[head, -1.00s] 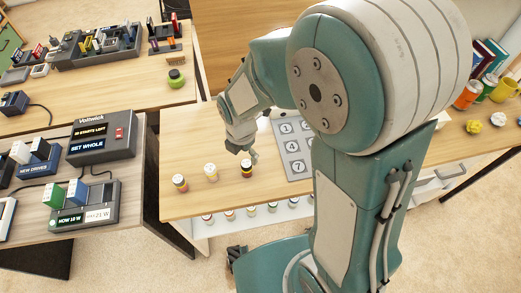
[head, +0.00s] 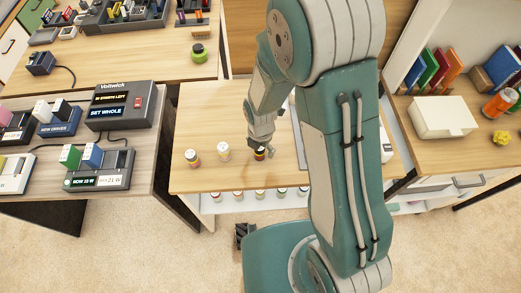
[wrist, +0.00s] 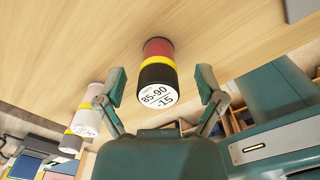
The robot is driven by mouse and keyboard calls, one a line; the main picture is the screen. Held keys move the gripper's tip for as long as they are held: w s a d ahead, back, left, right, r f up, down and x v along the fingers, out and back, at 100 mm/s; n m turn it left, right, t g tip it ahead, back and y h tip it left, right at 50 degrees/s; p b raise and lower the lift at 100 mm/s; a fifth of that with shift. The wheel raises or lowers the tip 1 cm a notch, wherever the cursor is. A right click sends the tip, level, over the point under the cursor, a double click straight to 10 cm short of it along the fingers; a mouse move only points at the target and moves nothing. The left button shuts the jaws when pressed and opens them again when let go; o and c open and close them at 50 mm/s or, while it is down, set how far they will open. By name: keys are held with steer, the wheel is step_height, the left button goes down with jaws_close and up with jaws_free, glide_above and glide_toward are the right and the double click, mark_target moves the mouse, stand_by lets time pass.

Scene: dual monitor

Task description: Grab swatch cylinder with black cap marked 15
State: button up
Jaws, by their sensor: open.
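A swatch cylinder (wrist: 158,74) with red, yellow and black bands stands on the desk; its white end reads "85-90" and "-15". It also shows in the head view (head: 259,155), partly covered by my gripper (head: 262,138). In the wrist view, my gripper (wrist: 161,84) is open, one finger on each side of this cylinder, with gaps visible on both sides. In the head view these are the white one (head: 224,151) and the red-yellow one (head: 192,158).
The wooden desk (head: 205,120) is clear behind the cylinders. A shelf below its front edge holds several more cylinders (head: 238,196). A desk with the Voltwick device (head: 122,103) is at left. A white box (head: 442,117) sits on the right desk.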

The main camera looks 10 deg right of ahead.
steer(key=shift+a+f, duration=0.15)
steer(key=shift+f, duration=0.75)
steer(key=shift+a+f, duration=0.1)
steer(key=shift+a, duration=0.05)
steer(key=c, duration=1.2)
